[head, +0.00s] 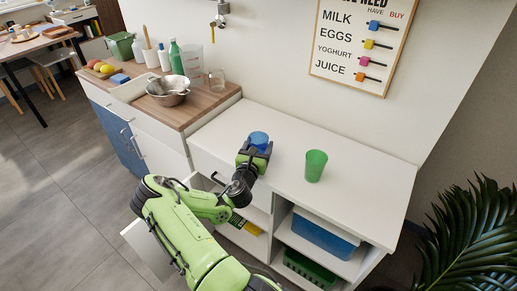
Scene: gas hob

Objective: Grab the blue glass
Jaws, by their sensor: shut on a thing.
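The blue glass (259,138) stands on the white countertop (350,188), near its left part. My gripper (254,153) is at the glass and shut on it. The gripper body hides the lower part of the glass, and the fingertips are hard to make out. I cannot tell whether the glass touches the countertop or is slightly raised. My green arm reaches up to it from the front.
A green cup (315,165) stands on the same countertop to the right. The wooden counter (205,104) at left holds a metal bowl (168,92), bottles and a clear glass. An open drawer (150,250) is at lower left. The countertop's right part is clear.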

